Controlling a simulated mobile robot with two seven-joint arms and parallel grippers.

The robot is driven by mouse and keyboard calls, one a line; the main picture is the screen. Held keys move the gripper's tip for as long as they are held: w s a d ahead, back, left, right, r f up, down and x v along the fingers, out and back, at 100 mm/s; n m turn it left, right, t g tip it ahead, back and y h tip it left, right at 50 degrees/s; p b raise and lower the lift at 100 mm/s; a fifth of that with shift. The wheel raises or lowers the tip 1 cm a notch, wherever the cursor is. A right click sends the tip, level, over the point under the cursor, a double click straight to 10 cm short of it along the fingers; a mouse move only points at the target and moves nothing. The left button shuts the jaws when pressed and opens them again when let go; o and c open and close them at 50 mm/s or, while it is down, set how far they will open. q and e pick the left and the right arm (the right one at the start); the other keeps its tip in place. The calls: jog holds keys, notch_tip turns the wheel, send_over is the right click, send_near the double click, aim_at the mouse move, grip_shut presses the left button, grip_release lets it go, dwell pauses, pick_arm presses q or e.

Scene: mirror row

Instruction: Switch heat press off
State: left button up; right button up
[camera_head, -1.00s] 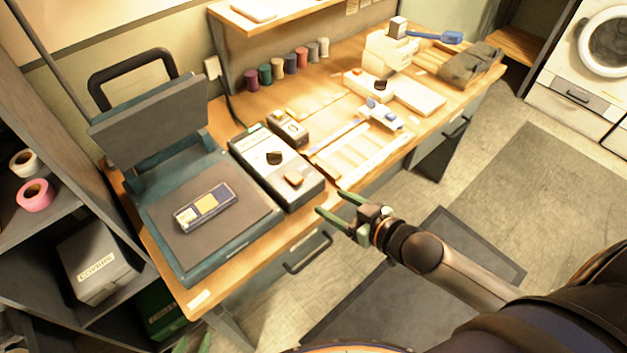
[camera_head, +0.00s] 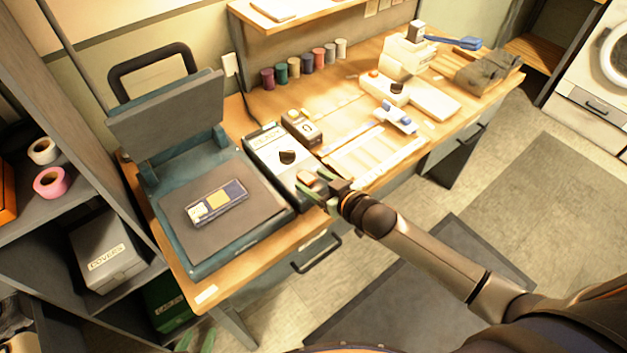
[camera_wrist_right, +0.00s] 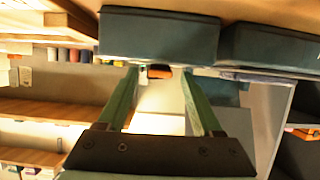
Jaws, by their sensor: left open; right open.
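The heat press (camera_head: 215,255) stands open on the bench, its upper plate (camera_head: 170,115) raised. A slim patterned item (camera_head: 217,202) lies on its lower plate. Beside it is a grey control box (camera_head: 262,150) with a black knob (camera_head: 287,157) and an orange rocker switch (camera_head: 306,177). My right gripper (camera_head: 315,182) is open at the box's front end, its fingers around the switch area; contact cannot be told. In the right wrist view the orange switch (camera_wrist_right: 158,72) shows between the open fingers (camera_wrist_right: 160,85). My left gripper (camera_head: 195,340) shows only green fingertips at the bottom edge.
A smaller box (camera_head: 301,127) stands behind the control box. Shelves (camera_head: 60,210) stand at the left.

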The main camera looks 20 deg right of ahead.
jog(key=shift+w+a+f, duration=0.1)
jog(key=shift+w+a, duration=0.05)
jog(key=shift+w, duration=0.05)
jog(key=shift+c, duration=0.4)
grip_shut()
